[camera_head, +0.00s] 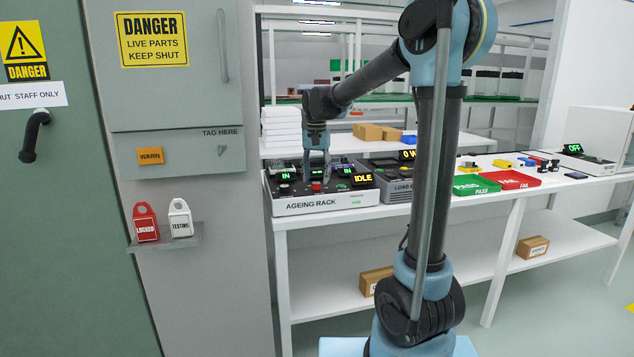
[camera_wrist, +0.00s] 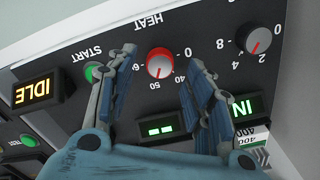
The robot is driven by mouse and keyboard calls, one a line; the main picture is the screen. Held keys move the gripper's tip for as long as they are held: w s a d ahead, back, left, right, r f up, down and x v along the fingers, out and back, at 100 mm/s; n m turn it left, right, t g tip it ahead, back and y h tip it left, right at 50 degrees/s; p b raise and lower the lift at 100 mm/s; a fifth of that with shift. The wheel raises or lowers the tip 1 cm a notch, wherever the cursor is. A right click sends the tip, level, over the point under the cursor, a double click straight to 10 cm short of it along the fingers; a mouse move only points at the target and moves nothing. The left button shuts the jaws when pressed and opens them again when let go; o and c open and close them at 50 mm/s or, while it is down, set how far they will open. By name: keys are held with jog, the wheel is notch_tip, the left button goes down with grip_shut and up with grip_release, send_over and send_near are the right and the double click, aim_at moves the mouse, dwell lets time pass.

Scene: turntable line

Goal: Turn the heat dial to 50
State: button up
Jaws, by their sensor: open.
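In the head view my gripper (camera_head: 317,178) reaches down over the ageing rack (camera_head: 320,203), where the red dial (camera_head: 316,187) shows below the fingers.
A green START button (camera_wrist: 91,72) sits close beside the left finger. A second dial (camera_wrist: 258,40) and a lit IN display (camera_wrist: 241,107) are to the right, an IDLE display (camera_wrist: 34,92) to the left. A load box (camera_head: 398,188) stands beside the rack.

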notch_tip(320, 180, up, 10)
dwell(0.4)
jog(key=shift+d+f, duration=0.1)
jog(key=s+d+f+n+t, duration=0.1)
jog(key=s+d+f, duration=0.7)
jog(key=s, duration=0.4)
jog(key=s+d+f+n+t, duration=0.1)
jog(key=s+d+f, duration=0.6)
jog(key=s+d, duration=0.35)
jog(key=s+d+f+n, duration=0.1)
jog(key=s+d+f, duration=0.2)
jog(key=s+f, duration=0.6)
notch_tip(320, 180, down, 2)
jog(key=shift+s, duration=0.2)
jog(key=shift+w+f, duration=0.2)
jog(key=shift+w, duration=0.3)
